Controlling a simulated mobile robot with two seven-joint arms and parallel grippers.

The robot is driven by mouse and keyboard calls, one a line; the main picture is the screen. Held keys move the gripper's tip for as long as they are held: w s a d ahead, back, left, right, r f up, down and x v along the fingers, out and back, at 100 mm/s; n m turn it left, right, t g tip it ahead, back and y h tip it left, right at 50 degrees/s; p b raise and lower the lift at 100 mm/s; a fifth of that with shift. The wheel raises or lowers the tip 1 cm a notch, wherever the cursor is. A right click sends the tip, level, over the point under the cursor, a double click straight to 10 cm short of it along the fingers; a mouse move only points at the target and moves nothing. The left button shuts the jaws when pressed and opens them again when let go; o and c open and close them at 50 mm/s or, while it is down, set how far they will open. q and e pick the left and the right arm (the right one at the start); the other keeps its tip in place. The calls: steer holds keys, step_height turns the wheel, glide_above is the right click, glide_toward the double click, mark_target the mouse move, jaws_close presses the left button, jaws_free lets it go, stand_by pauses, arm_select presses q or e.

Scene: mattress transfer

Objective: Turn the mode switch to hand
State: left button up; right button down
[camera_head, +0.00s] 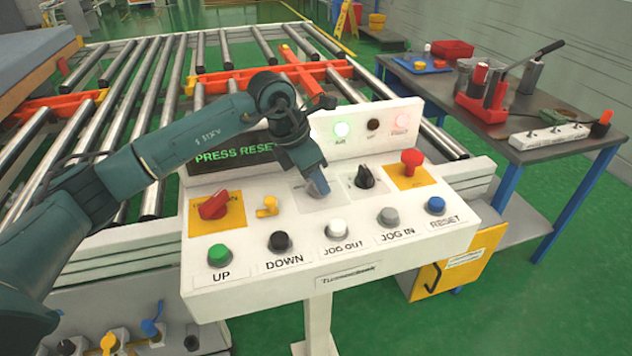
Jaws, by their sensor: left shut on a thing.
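My left arm reaches in from the left over the sloped white control panel (297,215). My left gripper (318,187) points down at the pale plate in the middle of the panel, shut on a knob there that appears to be the mode switch. The gripper hides most of this knob, so its position cannot be read. A black rotary knob (365,177) stands just to its right, apart from the gripper. Lettering on both plates is too small to read. My right gripper is not in view.
Beside the gripper are a red rotary switch (213,205), a yellow key switch (267,206) and a red mushroom button (411,160). Push buttons, including green UP (219,254), line the front. A "PRESS RESET" display (235,154) stands behind. Rollers and a tool table (520,100) lie beyond.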

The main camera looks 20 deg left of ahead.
arm_select(q)
steer(key=shift+m, duration=0.5)
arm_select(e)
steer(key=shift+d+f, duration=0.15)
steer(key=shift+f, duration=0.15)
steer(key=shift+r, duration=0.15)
arm_select(q)
steer(key=o, duration=1)
steer(key=shift+g, duration=0.3)
steer(key=shift+b, duration=0.3)
steer(key=v, duration=1.3)
steer(key=shift+a+b, duration=0.25)
steer(key=shift+b, duration=0.15)
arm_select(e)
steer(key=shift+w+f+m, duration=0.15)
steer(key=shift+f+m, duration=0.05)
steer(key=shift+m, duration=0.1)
arm_select(q)
steer(key=shift+s, duration=0.1)
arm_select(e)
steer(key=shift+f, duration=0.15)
